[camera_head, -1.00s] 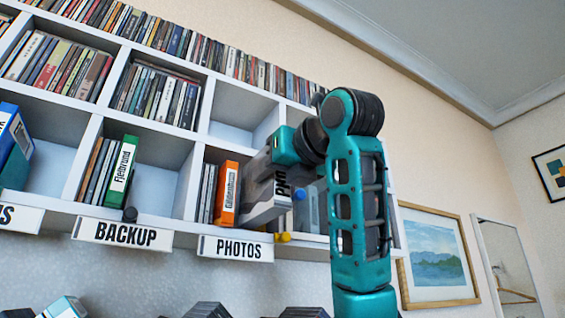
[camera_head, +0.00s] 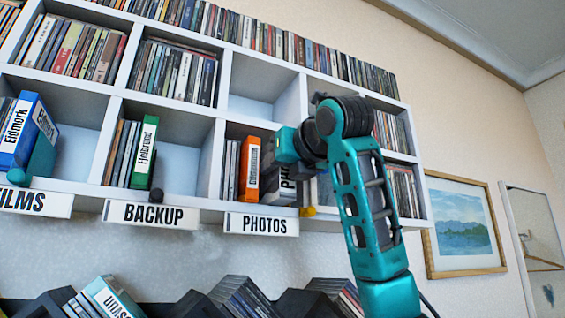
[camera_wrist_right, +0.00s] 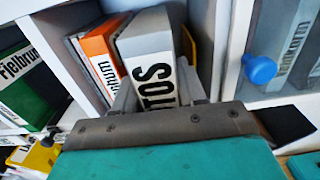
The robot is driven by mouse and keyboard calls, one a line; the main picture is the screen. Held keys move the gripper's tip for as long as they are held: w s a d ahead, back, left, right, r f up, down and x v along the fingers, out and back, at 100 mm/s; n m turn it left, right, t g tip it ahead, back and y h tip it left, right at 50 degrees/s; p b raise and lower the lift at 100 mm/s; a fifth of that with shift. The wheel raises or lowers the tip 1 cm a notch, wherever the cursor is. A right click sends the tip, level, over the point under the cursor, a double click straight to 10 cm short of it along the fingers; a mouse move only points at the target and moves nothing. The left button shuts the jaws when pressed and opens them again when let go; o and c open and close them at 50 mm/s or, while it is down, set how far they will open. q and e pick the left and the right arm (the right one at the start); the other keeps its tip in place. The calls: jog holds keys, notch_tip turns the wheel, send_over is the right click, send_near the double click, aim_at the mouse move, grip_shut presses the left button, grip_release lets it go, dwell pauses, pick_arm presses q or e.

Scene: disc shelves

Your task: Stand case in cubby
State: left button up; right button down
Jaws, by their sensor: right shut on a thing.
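A grey case (camera_head: 286,186) with a white label stands at the right side of the PHOTOS cubby, beside the orange case (camera_head: 249,170). In the right wrist view the grey case (camera_wrist_right: 147,32) shows its label ending "TOS", and it stands close to the orange case (camera_wrist_right: 103,48). My right gripper (camera_wrist_right: 160,98) is shut on the grey case near its lower front. In the head view my right wrist hides part of the case and the cubby's right side. The case's back end is hidden. My left gripper is not in view.
The PHOTOS sign (camera_head: 264,224) hangs below the cubby, and a yellow knob (camera_head: 308,211) is at its right edge. The BACKUP cubby holds a green case (camera_head: 145,152) and has free room. A blue knob (camera_wrist_right: 259,68) is in the compartment to the right.

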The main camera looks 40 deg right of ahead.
jog(key=c, duration=0.6)
grip_release()
jog(key=shift+o, duration=0.2)
jog(key=b+v, duration=0.2)
jog(key=v, duration=1.1)
jog(key=shift+d, duration=0.1)
